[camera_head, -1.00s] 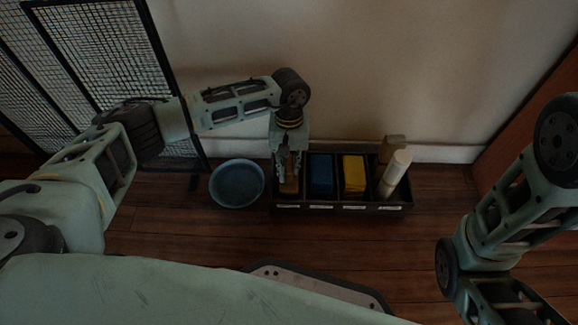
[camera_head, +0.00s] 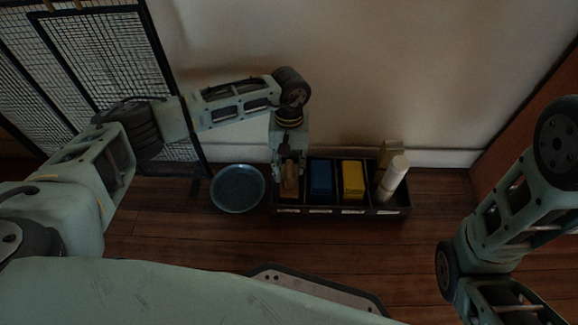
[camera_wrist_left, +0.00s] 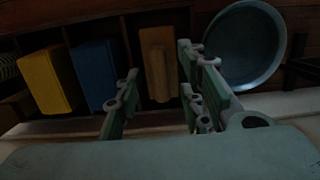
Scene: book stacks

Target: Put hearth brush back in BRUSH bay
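The hearth brush (camera_head: 289,184), a brown wooden block in the head view, lies in the leftmost bay of a dark divided caddy (camera_head: 343,211). In the left wrist view the brush (camera_wrist_left: 158,62) shows beyond the fingertips, in its own compartment. My left gripper (camera_head: 289,168) is above that bay, pointing down. In the left wrist view its fingers (camera_wrist_left: 158,88) are spread apart with a gap between them and the brush. The bay labels are too small to read. My right arm is at the right edge; its gripper is out of frame.
The other bays hold a blue block (camera_head: 321,178), a yellow block (camera_head: 353,178) and a leaning white cylinder (camera_head: 394,178) with a tan item (camera_head: 390,151) behind it. A round blue bowl (camera_head: 238,188) stands left of the caddy. A mesh screen (camera_head: 110,60) stands at left. Floor in front is clear.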

